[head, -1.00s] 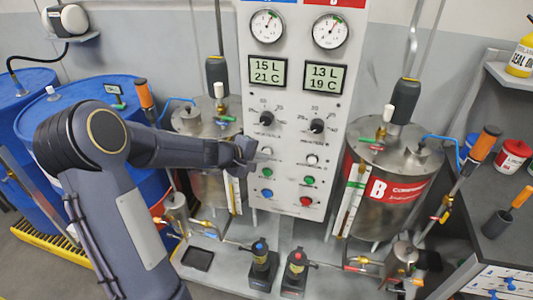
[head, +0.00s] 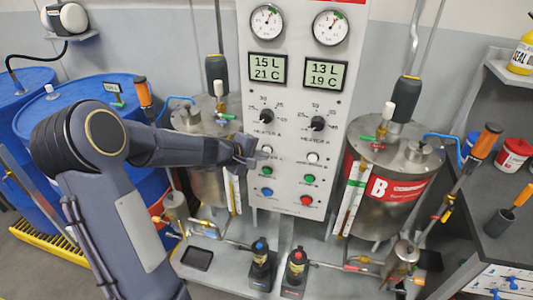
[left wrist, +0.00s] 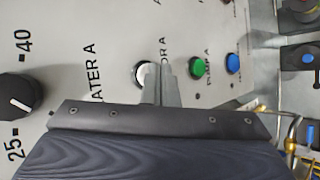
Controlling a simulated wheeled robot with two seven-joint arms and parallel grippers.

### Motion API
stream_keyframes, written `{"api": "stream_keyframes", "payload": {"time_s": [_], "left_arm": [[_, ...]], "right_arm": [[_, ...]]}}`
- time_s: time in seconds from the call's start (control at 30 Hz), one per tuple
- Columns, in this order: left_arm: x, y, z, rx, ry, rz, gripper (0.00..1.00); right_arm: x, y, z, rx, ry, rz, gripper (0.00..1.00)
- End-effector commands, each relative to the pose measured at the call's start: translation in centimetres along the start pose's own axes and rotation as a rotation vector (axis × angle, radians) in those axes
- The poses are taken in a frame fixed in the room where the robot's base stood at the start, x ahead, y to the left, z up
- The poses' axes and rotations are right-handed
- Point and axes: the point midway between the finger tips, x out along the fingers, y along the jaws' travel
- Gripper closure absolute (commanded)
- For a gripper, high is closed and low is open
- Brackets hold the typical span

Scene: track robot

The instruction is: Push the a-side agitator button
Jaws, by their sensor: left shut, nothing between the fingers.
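The a-side agitator button is a white round button (head: 267,149) on the left column of the grey control panel (head: 290,150), below the heater A knob. My left gripper (head: 252,148) is shut and empty, just left of this button in the head view. In the left wrist view the shut fingers (left wrist: 163,85) lie over part of the white button (left wrist: 141,74) and its label. Whether the fingertips touch it I cannot tell. My right gripper is not in view.
Below the white button are a green button (head: 267,171) and a blue button (head: 267,191). The heater A knob (head: 266,116) sits above. A matching B column stands at right, with a white button (head: 313,158). The steel B tank (head: 395,205) is right of the panel.

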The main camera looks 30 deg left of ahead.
Motion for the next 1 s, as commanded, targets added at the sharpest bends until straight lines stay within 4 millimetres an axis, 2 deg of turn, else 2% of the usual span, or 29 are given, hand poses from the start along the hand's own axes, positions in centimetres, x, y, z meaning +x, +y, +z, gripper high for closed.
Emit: {"api": "stream_keyframes", "payload": {"time_s": [0.33,0.7,1.0], "left_arm": [[-0.3,-0.5,0.3,0.002,0.000,0.000,1.00],[-2.9,-2.4,2.2,0.002,0.000,0.001,1.00],[-4.2,-3.1,3.1,0.001,0.000,0.000,1.00]], "right_arm": [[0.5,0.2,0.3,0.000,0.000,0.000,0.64],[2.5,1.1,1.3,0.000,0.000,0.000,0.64],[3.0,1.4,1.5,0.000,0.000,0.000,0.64]]}}
